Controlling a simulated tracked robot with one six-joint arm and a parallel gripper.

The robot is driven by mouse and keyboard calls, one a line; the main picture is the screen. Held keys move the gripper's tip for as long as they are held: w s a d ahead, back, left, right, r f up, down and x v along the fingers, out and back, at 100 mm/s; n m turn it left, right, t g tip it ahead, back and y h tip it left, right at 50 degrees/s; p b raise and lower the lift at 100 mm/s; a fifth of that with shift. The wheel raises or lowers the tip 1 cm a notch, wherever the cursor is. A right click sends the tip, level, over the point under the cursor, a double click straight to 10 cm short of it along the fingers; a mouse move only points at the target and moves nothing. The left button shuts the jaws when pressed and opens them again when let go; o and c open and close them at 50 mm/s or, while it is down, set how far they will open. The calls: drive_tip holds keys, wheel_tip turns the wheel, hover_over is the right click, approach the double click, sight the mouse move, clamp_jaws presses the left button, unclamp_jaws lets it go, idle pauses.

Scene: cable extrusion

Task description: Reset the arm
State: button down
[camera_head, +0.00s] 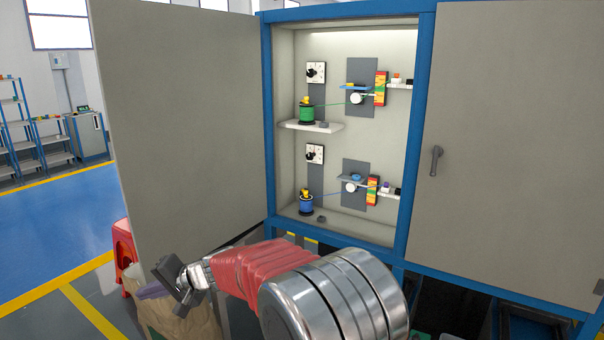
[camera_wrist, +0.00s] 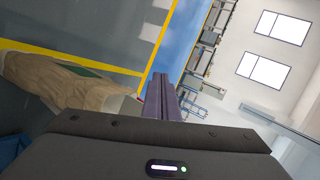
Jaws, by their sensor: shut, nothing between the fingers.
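My gripper (camera_head: 181,283) is at the lower left in the head view, in front of the open left cabinet door and well away from the cabinet's inside. Its fingers also show in the wrist view (camera_wrist: 162,98), pressed together with nothing between them. My arm reaches in from the lower middle of the head view, with a red sleeve behind the gripper.
The blue-framed cabinet (camera_head: 267,120) has its left door (camera_head: 185,120) swung open and its right door (camera_head: 515,130) closed. Inside are a green spool (camera_head: 306,113) and a blue spool (camera_head: 306,204). A tan sack (camera_head: 190,318) and a red stool (camera_head: 124,243) stand near my gripper. Blue floor at left is clear.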

drive_tip(key=s+d+r+t+h, duration=0.1)
drive_tip(key=s+d+h, duration=0.3)
drive_tip(key=s+d, duration=0.5)
drive_tip(key=s+d+r+t+h, duration=0.1)
drive_tip(key=s+d+r+h, duration=0.2)
drive_tip(key=s+d, duration=0.7)
drive_tip(key=s+d+r+n+t+h, duration=0.1)
drive_tip(key=s+d+h, duration=0.4)
drive_tip(key=d, duration=3)
drive_tip(key=shift+s+r, duration=0.4)
drive_tip(key=shift+s, duration=1.85)
